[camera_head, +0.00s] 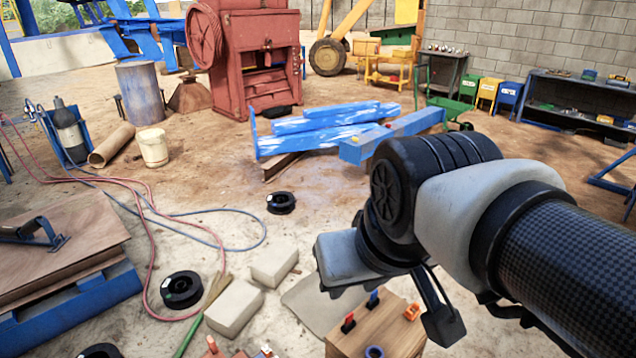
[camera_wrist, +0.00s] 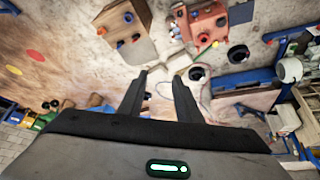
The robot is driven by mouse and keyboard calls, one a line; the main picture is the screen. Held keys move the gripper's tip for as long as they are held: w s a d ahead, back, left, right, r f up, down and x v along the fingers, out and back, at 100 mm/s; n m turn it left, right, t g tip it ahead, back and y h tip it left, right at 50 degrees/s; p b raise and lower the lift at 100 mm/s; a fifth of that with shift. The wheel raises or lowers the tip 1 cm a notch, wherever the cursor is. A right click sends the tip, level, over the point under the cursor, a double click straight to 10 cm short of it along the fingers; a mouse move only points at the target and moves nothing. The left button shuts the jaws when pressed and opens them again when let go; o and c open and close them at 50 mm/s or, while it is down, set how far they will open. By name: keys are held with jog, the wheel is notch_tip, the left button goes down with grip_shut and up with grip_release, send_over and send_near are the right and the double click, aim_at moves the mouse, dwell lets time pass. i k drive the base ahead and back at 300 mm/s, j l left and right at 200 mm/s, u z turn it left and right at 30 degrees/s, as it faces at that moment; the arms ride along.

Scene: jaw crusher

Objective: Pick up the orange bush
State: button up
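A small orange piece (camera_head: 411,312) sits on the right part of the top of a wooden block (camera_head: 372,338), with black, red and blue pieces beside it. In the wrist view an orange piece (camera_wrist: 101,31) is at the left edge of that block. Another orange-yellow round piece (camera_wrist: 203,38) shows on a reddish box (camera_wrist: 207,17). I cannot tell for sure which is the orange bush. My gripper (camera_wrist: 161,75) is open and empty, its two dark fingers apart, with bare floor between them. In the head view my wrist is above and behind the block.
Two pale blocks (camera_head: 234,308) and black rings (camera_head: 181,289) lie on the floor to the left. Red and blue hoses (camera_head: 150,230) run across the floor. Blue beams (camera_head: 330,128) lie behind, and a red crusher (camera_head: 255,55) stands farther back.

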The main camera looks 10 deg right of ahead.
aim_at(408, 313)
jog(key=z, duration=0.4)
jog(key=i+z, duration=0.15)
jog(key=z, duration=0.6)
jog(key=i+l+u, duration=0.1)
jog(key=l+u, duration=0.25)
jog(key=l, duration=0.35)
jog(key=l+u, duration=0.3)
jog(key=l, duration=0.4)
jog(key=l+u, duration=0.25)
jog(key=l, duration=0.3)
jog(key=l+u, duration=0.3)
jog(key=l, duration=0.25)
jog(key=i+l+z, duration=0.1)
jog(key=i+l, duration=0.15)
jog(key=i, duration=0.25)
jog(key=i+l, duration=0.2)
jog(key=i, duration=0.25)
jog(key=z, duration=0.05)
